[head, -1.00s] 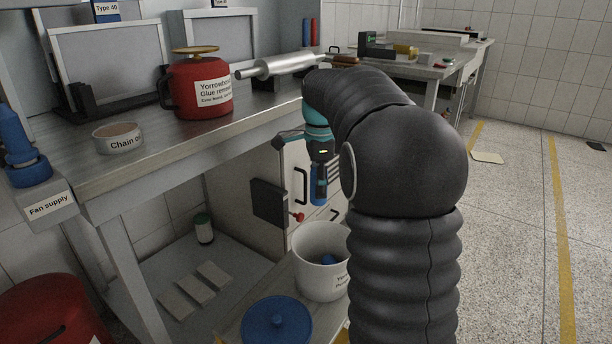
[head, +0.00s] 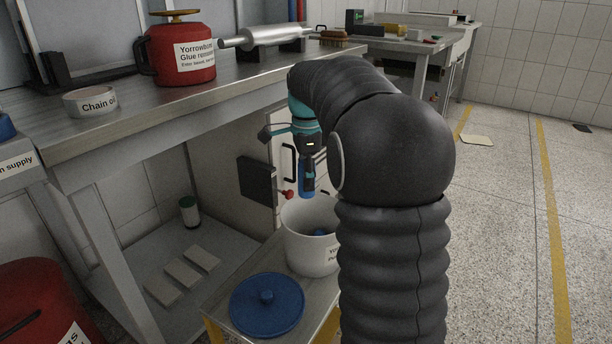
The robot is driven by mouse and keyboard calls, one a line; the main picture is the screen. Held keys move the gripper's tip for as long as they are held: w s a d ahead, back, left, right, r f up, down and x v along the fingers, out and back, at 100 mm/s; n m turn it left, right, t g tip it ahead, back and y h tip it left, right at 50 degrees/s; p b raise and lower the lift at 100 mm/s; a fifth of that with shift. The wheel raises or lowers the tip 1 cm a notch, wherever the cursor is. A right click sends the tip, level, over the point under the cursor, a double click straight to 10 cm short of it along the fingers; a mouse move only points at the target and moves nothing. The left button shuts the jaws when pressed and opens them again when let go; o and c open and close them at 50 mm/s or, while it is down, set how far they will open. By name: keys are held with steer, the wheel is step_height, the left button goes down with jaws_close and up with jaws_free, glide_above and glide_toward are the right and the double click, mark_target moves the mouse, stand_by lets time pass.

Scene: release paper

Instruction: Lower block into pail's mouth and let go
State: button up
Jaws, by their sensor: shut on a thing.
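The white pail (head: 300,250) stands open on a low platform beside the bench, partly hidden by my arm at its right. A blue thing lies inside it. My gripper (head: 307,186) points down over the pail, its tips about level with the far rim in the picture. It is shut on a small piece at its tips, which looks blue and dark. The block's outline is hard to tell from the fingers.
A blue lid (head: 267,304) lies on the platform in front of the pail. A dark box (head: 256,181) and a red knob (head: 288,194) are close behind. The bench (head: 120,140) overhangs on the left. Open floor (head: 490,240) lies to the right.

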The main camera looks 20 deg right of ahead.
mark_target(307, 193)
steer(key=shift+f+b, duration=1.1)
steer(key=shift+f, duration=1.45)
steer(key=o, duration=1.3)
steer(key=shift+r, duration=0.1)
step_height(307, 193, up, 12)
steer(key=shift+f, duration=0.1)
